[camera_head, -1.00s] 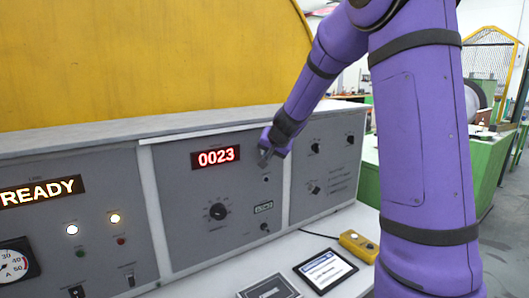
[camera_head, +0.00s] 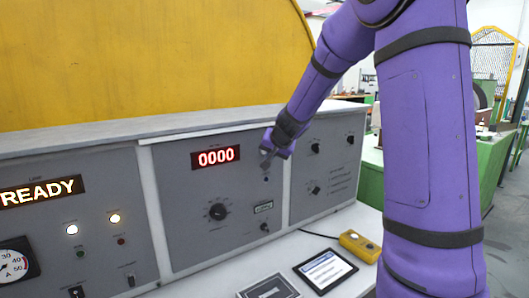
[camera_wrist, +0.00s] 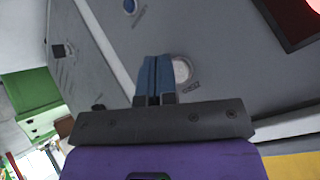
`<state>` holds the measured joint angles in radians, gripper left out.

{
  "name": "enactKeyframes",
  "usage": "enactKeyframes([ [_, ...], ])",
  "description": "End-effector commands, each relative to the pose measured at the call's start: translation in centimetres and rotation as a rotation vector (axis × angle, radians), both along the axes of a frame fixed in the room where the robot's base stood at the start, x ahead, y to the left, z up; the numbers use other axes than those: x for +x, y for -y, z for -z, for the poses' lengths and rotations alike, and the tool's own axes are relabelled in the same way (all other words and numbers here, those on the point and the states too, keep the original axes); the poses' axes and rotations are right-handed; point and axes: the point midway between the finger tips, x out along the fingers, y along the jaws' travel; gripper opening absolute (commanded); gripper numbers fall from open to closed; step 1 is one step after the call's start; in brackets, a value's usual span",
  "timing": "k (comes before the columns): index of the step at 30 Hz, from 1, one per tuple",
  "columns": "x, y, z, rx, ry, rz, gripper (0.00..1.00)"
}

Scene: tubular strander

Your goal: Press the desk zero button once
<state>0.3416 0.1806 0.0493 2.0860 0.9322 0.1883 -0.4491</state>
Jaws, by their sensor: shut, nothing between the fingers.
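The grey desk panel (camera_head: 185,205) carries a red digit display (camera_head: 215,157) reading 0000. My gripper (camera_head: 266,163) is in front of the panel, to the right of the display. Its fingers are together with nothing between them. In the wrist view the fingertips (camera_wrist: 154,60) are beside a pale round button (camera_wrist: 181,70) with a small label that I cannot read clearly. The fingers overlap its edge in the picture; I cannot tell whether they touch it. In the head view my gripper seems to hide this button. A small dark control (camera_head: 266,179) shows just below the fingertips.
A rotary knob (camera_head: 217,212) and small switch (camera_head: 264,227) are lower on the panel. A READY sign (camera_head: 40,191) glows at left. A tablet (camera_head: 325,270) and yellow handheld box (camera_head: 359,244) lie on the ledge.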

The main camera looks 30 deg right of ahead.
Motion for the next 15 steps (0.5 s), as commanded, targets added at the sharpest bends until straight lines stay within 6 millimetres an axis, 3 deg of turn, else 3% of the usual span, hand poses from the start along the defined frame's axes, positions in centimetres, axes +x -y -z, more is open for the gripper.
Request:
enactKeyframes([
  [10,-0.2,0.0,0.0,0.001,0.0,0.001,0.0],
  [15,-1.5,0.2,0.0,0.001,0.0,0.003,0.0],
])
